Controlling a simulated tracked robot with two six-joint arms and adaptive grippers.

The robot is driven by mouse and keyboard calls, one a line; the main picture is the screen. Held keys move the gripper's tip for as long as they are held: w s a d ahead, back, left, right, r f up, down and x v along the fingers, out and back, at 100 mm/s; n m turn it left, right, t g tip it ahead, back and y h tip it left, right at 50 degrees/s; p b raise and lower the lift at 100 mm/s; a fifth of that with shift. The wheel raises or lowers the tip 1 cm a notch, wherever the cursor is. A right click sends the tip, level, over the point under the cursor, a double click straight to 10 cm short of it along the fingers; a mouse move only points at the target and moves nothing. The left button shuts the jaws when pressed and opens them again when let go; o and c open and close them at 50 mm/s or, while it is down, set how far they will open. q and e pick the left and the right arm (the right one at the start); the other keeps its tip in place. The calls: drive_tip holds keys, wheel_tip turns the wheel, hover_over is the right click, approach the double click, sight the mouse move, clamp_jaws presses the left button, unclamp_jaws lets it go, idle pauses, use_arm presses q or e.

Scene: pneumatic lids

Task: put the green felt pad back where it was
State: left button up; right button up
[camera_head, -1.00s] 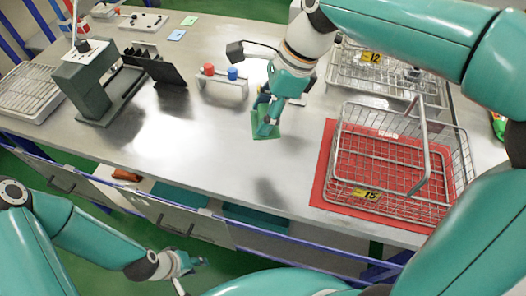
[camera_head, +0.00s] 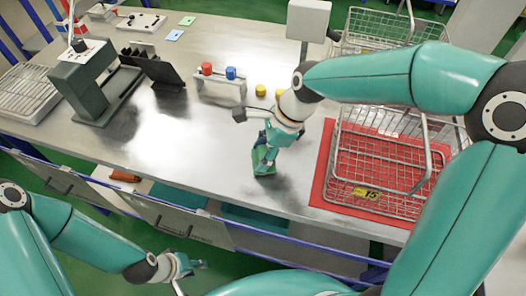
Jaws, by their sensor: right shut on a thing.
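The green felt pad (camera_head: 262,156) is in my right gripper (camera_head: 265,168), low over the middle of the bench. The fingers hide much of the pad, and I cannot tell whether it touches the bench top. My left gripper (camera_head: 186,266) hangs at the lower left, in front of the bench and away from the pad. Its fingers are too small to tell open from shut. A light green pad (camera_head: 187,20) and a light blue pad (camera_head: 174,35) lie flat at the back left of the bench.
A wire basket (camera_head: 368,193) labelled 15 stands on a red mat (camera_head: 319,190) at the right. A bracket with a red and a blue cap (camera_head: 231,73) and yellow pieces (camera_head: 261,90) stand behind my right gripper. The bench's middle left (camera_head: 170,140) is clear.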

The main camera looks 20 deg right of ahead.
drive_tip(key=o, duration=1)
drive_tip(key=shift+f, duration=0.1)
drive_tip(key=v, duration=1.2)
